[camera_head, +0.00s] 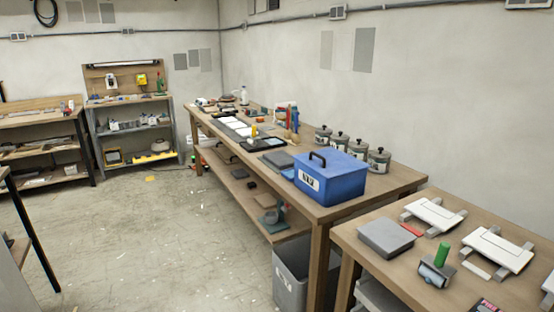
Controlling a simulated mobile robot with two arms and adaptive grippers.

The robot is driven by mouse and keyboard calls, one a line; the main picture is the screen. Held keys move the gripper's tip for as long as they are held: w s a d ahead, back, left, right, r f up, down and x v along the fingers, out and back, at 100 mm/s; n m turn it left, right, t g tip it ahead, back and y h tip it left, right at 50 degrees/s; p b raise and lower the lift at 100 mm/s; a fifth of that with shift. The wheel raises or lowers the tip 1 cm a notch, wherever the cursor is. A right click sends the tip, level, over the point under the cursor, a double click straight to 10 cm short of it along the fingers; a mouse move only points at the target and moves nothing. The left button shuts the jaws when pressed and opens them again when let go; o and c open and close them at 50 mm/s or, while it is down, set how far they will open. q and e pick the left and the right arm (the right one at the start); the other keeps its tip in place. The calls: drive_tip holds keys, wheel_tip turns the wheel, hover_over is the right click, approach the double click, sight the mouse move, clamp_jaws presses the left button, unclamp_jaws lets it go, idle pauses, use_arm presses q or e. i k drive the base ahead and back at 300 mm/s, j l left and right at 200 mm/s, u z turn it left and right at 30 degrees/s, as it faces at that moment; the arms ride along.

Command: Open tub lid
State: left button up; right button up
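A blue tub (331,186) with a blue lid stands on the long wooden workbench (392,193), near its right end. The lid looks shut and has a black handle (318,158) on top. A white label with dark marks is on the tub's left side. Neither of my grippers shows in the head view.
Several grey canisters (379,161) stand close behind the tub. A grey flat block (386,237), a green cylinder (441,255) and white framed panels (434,215) lie on the nearer table. A grey bin (288,284) stands below the bench. Open floor (150,240) lies left.

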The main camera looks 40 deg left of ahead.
sight(330, 163)
drive_tip(key=u, duration=1.05)
drive_tip(key=i+j+z, duration=0.25)
drive_tip(key=i+j, duration=0.2)
